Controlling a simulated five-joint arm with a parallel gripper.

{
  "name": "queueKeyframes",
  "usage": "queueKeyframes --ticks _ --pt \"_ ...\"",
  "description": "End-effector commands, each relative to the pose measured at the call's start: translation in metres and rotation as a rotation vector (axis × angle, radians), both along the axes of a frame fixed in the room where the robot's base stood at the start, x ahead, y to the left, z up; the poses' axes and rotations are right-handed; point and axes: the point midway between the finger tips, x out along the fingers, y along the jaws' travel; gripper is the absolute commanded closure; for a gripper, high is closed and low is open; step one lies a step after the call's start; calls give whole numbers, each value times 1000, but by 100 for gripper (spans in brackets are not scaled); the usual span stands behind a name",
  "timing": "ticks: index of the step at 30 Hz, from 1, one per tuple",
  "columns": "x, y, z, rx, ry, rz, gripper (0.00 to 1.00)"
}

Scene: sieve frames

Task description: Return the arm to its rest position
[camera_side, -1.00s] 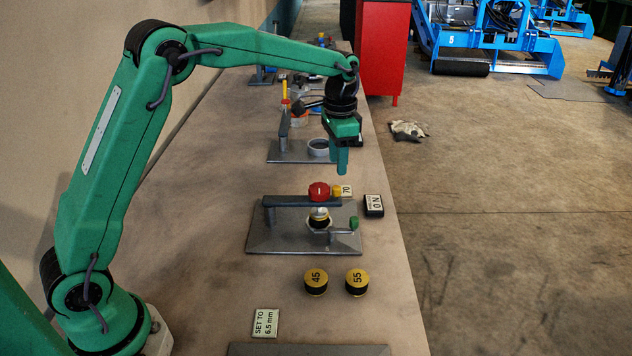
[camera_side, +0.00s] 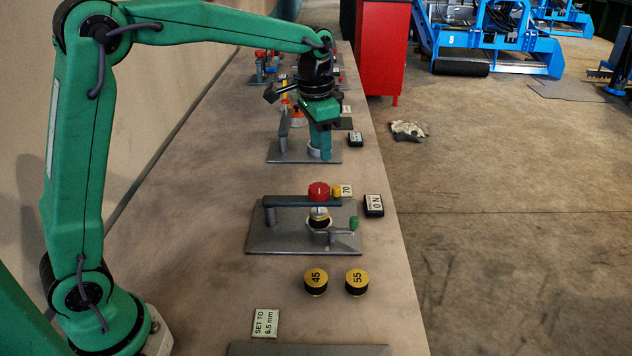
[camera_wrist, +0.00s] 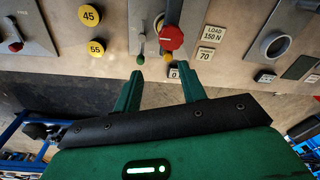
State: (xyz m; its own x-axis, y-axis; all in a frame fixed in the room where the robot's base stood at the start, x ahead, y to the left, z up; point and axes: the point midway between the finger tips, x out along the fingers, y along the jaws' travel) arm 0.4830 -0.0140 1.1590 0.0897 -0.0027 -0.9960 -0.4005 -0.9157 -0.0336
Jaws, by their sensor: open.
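My gripper (camera_side: 320,140) hangs above the bench beyond the near fixture, its fingers pointing down in front of the second fixture (camera_side: 280,152) in the side view. In the wrist view my gripper (camera_wrist: 165,82) has its two green fingers spread apart with nothing between them. The near fixture's plate (camera_side: 262,238) carries a grey arm, a red knob (camera_side: 319,191) and a small green knob (camera_side: 353,222). The red knob also shows in the wrist view (camera_wrist: 171,38), above and beyond the fingertips. The gripper is apart from the near fixture.
Two yellow-topped pieces marked 45 (camera_side: 316,281) and 55 (camera_side: 357,281) stand on the bench. A "SET TO 6.5 mm" card (camera_side: 265,323) lies near the front. A black ON block (camera_side: 373,205) is at the right.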

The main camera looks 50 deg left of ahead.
Motion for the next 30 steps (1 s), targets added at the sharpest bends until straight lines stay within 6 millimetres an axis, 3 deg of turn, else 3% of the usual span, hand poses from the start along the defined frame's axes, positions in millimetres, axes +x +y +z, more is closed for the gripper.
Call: queueKeyframes --ticks 6,15,30 --pt "-41 4 27 -9 -65 64 59" --pt "-98 7 48 -26 -148 149 59" --pt "-192 12 49 -69 -286 288 59"
